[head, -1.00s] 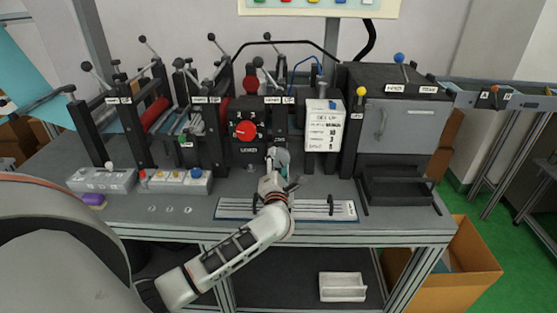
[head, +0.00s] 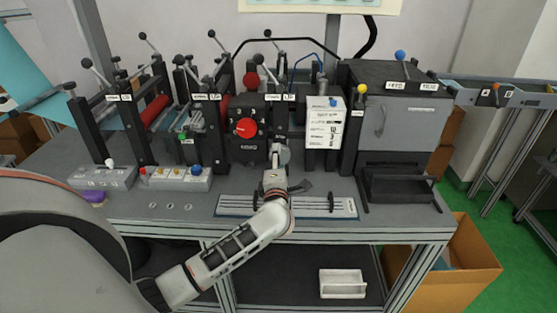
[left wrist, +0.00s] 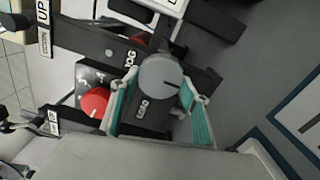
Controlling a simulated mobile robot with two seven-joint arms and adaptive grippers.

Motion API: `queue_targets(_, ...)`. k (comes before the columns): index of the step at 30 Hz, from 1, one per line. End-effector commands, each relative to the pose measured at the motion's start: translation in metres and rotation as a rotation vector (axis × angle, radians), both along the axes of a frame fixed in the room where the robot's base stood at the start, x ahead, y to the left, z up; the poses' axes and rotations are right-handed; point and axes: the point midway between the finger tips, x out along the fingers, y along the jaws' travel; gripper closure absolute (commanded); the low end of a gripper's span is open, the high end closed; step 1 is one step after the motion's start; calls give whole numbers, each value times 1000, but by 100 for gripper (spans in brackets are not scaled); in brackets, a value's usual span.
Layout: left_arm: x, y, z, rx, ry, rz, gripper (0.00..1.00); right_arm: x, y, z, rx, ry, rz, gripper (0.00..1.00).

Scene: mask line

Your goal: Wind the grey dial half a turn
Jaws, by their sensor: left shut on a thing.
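The grey dial (left wrist: 160,76) is a round grey knob with a dark pointer line, on a dark panel in the left wrist view. My left gripper (left wrist: 167,88) has its two teal-padded fingers on either side of the dial and is shut on it. In the head view my left gripper (head: 279,160) is at the front of the machine, to the right of the red dial; it largely hides the grey dial there. My right gripper is not in view.
A red dial (head: 246,128) is left of the grey one, and also shows in the left wrist view (left wrist: 95,102). A white card (head: 324,126) stands to the right. A flat rail plate (head: 345,207) lies in front, and a button box (head: 178,179) is to the left.

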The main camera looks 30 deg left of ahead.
Motion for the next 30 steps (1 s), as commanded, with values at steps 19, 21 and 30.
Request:
queue_targets(19, -2, -1, 0, -2, 0, 0, 37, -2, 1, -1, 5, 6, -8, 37)
queue_targets(21, -6, -4, -1, -4, 0, 0, 37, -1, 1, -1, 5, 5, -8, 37)
queue_targets(30, -52, -33, -1, -5, 0, -2, 37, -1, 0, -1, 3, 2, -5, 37)
